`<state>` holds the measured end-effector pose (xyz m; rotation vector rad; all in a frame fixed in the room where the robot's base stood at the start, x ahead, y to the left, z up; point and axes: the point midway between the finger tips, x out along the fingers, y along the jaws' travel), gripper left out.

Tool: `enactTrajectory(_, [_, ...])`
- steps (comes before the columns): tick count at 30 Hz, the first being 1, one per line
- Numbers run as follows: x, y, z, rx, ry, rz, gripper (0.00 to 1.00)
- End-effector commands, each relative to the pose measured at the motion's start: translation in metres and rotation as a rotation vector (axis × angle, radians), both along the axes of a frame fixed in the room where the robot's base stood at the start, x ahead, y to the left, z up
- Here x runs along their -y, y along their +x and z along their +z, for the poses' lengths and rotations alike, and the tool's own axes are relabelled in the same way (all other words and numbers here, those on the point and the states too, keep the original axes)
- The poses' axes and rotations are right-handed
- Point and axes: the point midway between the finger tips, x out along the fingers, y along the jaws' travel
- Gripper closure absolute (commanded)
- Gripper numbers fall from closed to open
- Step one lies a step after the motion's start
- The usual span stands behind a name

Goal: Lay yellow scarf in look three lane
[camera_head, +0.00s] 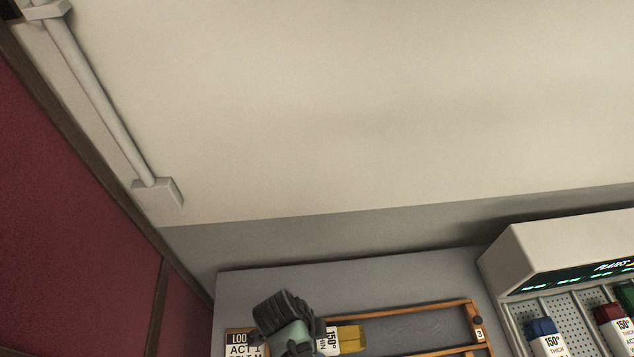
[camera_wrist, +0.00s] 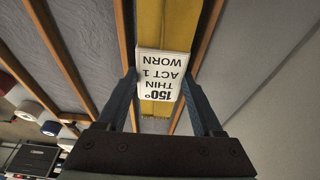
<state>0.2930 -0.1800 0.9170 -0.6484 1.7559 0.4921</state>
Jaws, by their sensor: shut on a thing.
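The yellow scarf (camera_wrist: 165,25) runs lengthwise between my gripper's two dark fingers (camera_wrist: 159,82) in the wrist view. A white label on it reads 150°, THIN, ACT 1, WORN. My gripper is shut on the scarf. In the head view the scarf's yellow end (camera_head: 351,338) sticks out to the right of my gripper (camera_head: 308,340). A wooden-railed lane (camera_head: 410,313) with a "3" tag (camera_head: 479,334) at its right end lies around or below the scarf. I cannot tell whether the scarf touches the lane floor.
A dark sign (camera_head: 240,340) starting "LOO" and "ACT 1" stands left of my gripper. A pale rack (camera_head: 515,262) with a lit display holds blue (camera_head: 541,327) and red (camera_head: 607,313) labelled pieces at the right. A red panel (camera_head: 70,180) and pipe are at the left.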

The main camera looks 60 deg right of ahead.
Motion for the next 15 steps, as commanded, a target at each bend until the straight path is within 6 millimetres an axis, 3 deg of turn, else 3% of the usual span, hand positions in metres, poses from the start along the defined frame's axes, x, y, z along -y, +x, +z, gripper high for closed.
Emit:
enactTrajectory(6, [0.001,0.000,-0.023,0.000,0.000,-0.002,0.90])
enactTrajectory(15, [0.000,0.000,-0.025,0.001,-0.001,-0.001,0.90])
